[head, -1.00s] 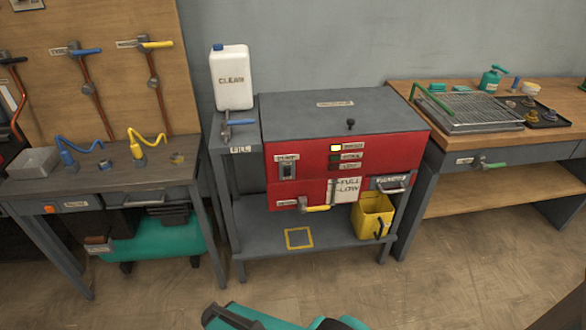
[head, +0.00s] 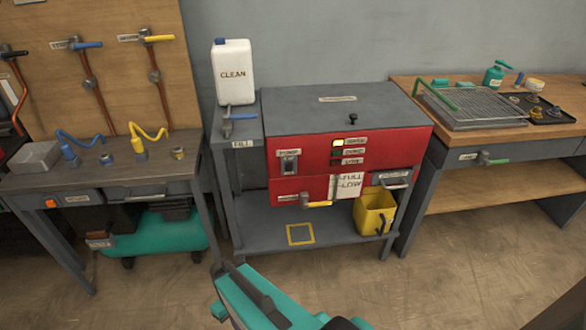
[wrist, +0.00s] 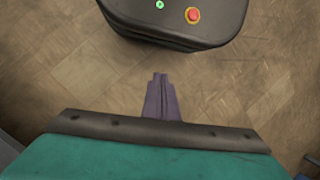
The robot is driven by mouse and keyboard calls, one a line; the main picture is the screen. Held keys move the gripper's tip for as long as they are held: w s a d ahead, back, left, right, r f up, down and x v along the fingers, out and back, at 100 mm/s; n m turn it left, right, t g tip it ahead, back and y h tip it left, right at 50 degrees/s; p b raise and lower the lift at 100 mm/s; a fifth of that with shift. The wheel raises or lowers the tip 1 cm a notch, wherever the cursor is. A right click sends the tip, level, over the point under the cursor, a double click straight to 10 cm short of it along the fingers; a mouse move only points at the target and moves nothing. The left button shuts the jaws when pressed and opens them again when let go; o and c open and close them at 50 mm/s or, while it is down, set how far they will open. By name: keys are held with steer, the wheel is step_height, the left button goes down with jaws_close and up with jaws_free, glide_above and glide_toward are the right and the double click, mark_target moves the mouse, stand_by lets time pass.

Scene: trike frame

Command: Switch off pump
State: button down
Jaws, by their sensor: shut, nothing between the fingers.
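The red machine cabinet (head: 350,147) stands in the middle of the head view, with a dark grey lid. On its front left, under a small label that appears to read PUMP, is a dark switch (head: 289,165) in a pale plate; its position is too small to tell. A lit lamp (head: 338,143) and two dark lamps sit to its right. My gripper (wrist: 160,78) is shut and empty in the wrist view, over bare floor. In the head view, my teal arm end is at the bottom, in front of the cabinet and well apart from the switch.
A yellow-handled valve (head: 318,204) and a yellow bucket (head: 374,212) are below the switch. A white CLEAN jug (head: 233,72) stands above a blue-handled valve at left. Benches (head: 175,145) flank the cabinet on both sides. The floor (head: 440,270) in front is clear.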

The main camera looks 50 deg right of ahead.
steer(key=w+d+r+n+t+y+b, duration=0.1)
steer(key=w+d+r+n+t, duration=0.15)
steer(key=w+d+r, duration=0.6)
steer(key=w+d+r+n+t+b, duration=0.1)
steer(key=w+d+r+t, duration=0.3)
steer(key=d+r, duration=0.8)
steer(key=s+d+r+n+t+h+b, duration=0.1)
steer(key=s+d+r+n+t, duration=0.1)
steer(key=d+r, duration=0.8)
steer(key=s+d+r+n+t+h+b, duration=0.1)
steer(key=s+d+r, duration=0.4)
steer(key=d+r, duration=0.5)
step_height(320, 180, up, 2)
steer(key=shift+d+r+n+t+h, duration=0.1)
steer(key=shift+d+n+t+h, duration=0.1)
steer(key=shift+n+t+h, duration=0.5)
steer(key=shift+w+p, duration=0.1)
steer(key=shift+p, duration=0.2)
steer(key=p, duration=0.4)
glide_toward(289, 167)
steer(key=shift+a+x, duration=0.15)
steer(key=shift+x, duration=1.25)
steer(key=shift+a+x, duration=0.15)
steer(key=shift+x, duration=1.2)
